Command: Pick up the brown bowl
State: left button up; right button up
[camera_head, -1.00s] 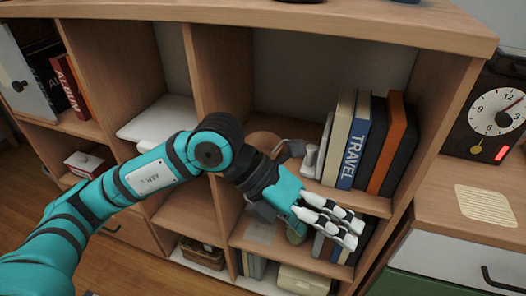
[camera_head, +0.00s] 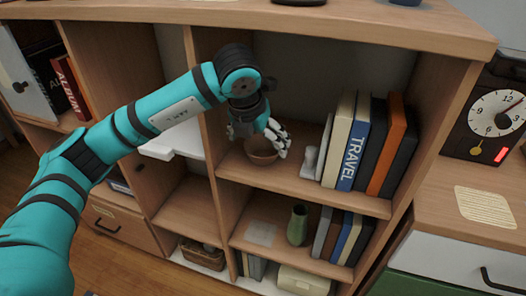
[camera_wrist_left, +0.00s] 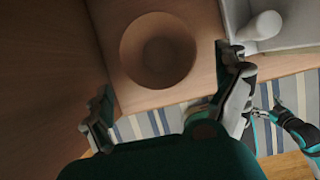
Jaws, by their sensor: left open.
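The brown bowl (camera_head: 262,150) stands upright on the upper shelf of the middle compartment, left of the books. It shows from above in the left wrist view (camera_wrist_left: 158,50), round and empty. My left gripper (camera_head: 260,140) is at the bowl in the head view, its fingers pointing down and partly covering the bowl. In the left wrist view the left gripper (camera_wrist_left: 172,95) is open, with one finger at each side just short of the bowl's near edge. Nothing is between the fingers. My right gripper does not show in the head view.
A white bookend (camera_head: 310,160) and several upright books (camera_head: 352,140) stand right of the bowl. A wooden divider (camera_head: 207,100) is close on the left, and the cabinet top (camera_head: 330,22) overhangs. A green vase (camera_head: 297,225) stands on the shelf below.

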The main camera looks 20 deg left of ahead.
aim_at(265, 153)
pick_arm(q)
jog(key=shift+w, duration=0.55)
jog(key=x, duration=0.4)
jog(key=shift+w+f, duration=0.2)
jog(key=shift+w, duration=0.1)
jog(key=shift+w+f, duration=0.1)
jog(key=shift+f, duration=0.2)
jog(key=shift+c, duration=1)
jog(key=c, duration=0.5)
jog(key=shift+c, duration=0.8)
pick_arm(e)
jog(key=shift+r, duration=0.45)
